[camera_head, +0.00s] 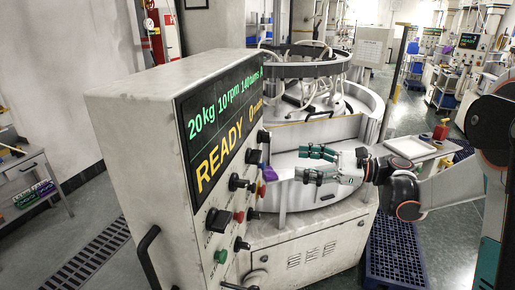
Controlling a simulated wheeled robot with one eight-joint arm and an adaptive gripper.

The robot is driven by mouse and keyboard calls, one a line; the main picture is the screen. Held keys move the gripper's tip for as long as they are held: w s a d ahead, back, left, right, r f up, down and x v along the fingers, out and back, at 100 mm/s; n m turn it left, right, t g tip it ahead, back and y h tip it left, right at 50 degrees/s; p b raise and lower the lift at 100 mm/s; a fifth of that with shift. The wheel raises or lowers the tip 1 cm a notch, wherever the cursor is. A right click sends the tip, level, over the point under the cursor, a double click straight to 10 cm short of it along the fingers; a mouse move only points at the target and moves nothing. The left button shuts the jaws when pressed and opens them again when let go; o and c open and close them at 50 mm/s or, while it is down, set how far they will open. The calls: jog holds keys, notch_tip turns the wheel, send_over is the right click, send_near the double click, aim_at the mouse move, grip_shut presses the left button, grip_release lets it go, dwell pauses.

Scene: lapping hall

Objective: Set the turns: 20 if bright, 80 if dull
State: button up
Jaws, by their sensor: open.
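The lapping machine's control cabinet (130,130) stands at the left, its panel angled toward the right. Its display (222,125) reads 20 kg, 10 rpm and apparently 140 turns in green, with READY and a partly hidden 0 in yellow. Black knobs (237,182) run down the panel beside a purple control (269,174), a red button (239,216) and a green button (220,257). My gripper (300,163) is open and empty, its fingers pointing left toward the panel, apart from the knobs. No bright or dull surface can be made out.
The round lapping machine (372,100) with hoses stands behind my gripper. A white tray (410,147) and a red object (441,131) are at the right. A blue pallet (392,250) lies on the floor. A black handle (147,255) juts from the cabinet.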

aim_at(260, 156)
jog(key=p+x, duration=0.1)
jog(key=x, duration=1.2)
jog(key=shift+w+a+r, duration=0.1)
jog(key=shift+a+r, duration=0.1)
jog(key=shift+a, duration=0.2)
jog(key=c, duration=1.1)
